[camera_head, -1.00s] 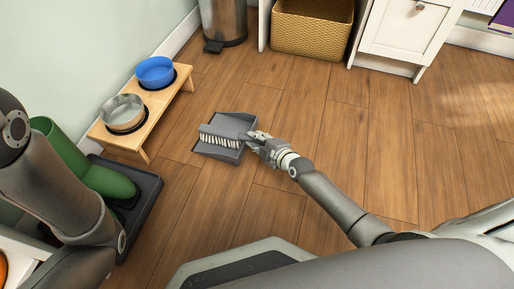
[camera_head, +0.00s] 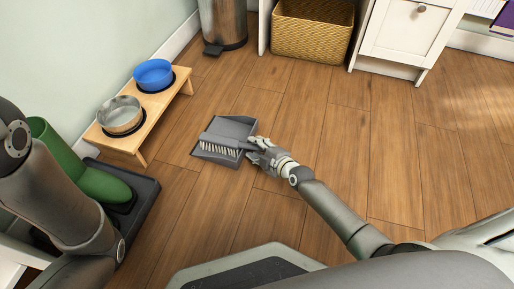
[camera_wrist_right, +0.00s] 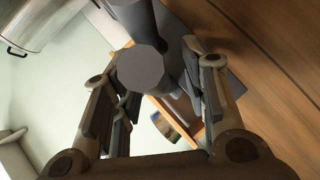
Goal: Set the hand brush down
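The hand brush (camera_head: 219,144) is grey with a row of pale bristles. It shows in the head view just over the near part of a grey dustpan (camera_head: 239,124) on the wooden floor. I cannot tell whether its bristles touch the pan. My right gripper (camera_head: 262,154) is at the handle end, right of the brush head, and appears shut on the handle. In the right wrist view the grey handle end (camera_wrist_right: 141,70) sits between the two fingers of the right gripper (camera_wrist_right: 157,85). My left arm shows at the left, but its gripper is out of view.
A wooden stand (camera_head: 128,143) with a blue bowl (camera_head: 153,74) and a metal bowl (camera_head: 120,115) stands left of the dustpan. Green boots (camera_head: 98,184) rest on a dark tray (camera_head: 146,192). A bin (camera_head: 223,22) and basket (camera_head: 312,28) are behind. Floor to the right is clear.

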